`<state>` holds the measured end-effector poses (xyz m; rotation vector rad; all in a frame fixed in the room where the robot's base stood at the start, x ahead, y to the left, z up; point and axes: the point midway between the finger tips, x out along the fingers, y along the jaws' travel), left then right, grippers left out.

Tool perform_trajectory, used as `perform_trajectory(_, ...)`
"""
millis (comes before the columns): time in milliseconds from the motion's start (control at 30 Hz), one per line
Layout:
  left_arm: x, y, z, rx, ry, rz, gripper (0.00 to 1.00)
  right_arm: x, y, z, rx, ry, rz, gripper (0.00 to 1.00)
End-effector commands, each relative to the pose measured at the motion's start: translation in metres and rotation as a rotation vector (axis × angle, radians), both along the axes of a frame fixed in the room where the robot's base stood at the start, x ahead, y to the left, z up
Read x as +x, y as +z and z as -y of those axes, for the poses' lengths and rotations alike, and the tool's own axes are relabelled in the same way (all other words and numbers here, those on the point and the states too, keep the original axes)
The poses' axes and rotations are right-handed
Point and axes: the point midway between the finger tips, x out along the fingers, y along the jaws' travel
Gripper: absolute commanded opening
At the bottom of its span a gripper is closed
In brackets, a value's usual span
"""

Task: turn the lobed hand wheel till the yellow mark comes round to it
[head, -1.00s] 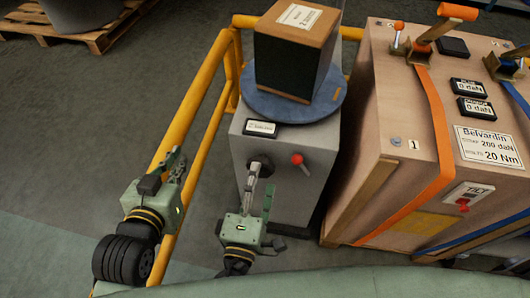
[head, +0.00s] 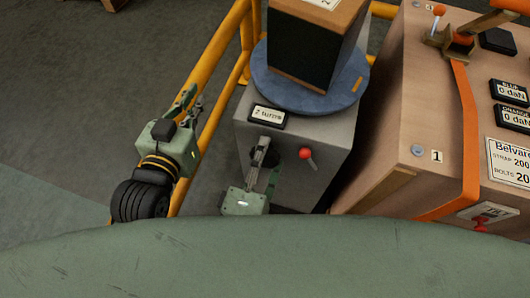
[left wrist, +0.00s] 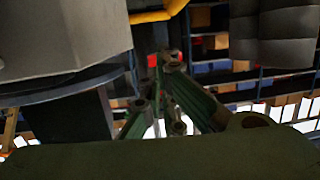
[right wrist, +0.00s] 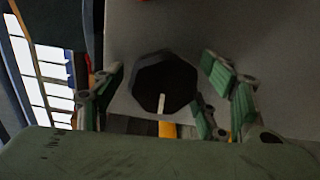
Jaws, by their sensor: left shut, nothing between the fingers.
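The lobed hand wheel is dark and faces the camera in the right wrist view (right wrist: 165,80). A pale line shows at its lower edge, and a yellow mark (right wrist: 168,131) lies just below it, roughly in line. In the head view the wheel (head: 284,155) is on the front of the grey cabinet, partly hidden by my right gripper. My right gripper (head: 264,158) is open, its fingers apart on both sides of the wheel; contact cannot be told. My left gripper (head: 189,100) is shut and empty, away from the wheel beside the yellow rail.
A red-knobbed lever (head: 306,154) is close right of the wheel. A label (head: 267,115) reading "2 turns" is above it. A blue round turntable (head: 290,92) carries a box (head: 310,45). A yellow rail (head: 205,75) runs left; a strapped crate (head: 400,130) stands right.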

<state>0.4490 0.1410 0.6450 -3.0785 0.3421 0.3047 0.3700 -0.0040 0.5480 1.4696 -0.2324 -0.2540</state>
Motion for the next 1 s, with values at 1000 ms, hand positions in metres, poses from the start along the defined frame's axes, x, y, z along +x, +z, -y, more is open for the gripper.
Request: perform_trajectory(1000, -0.055, -0.082, -0.026, 0.112, 0.032, -0.473, 0.00, 0.001, 0.004, -0.001, -0.144, 0.000, -0.043, 0.24)
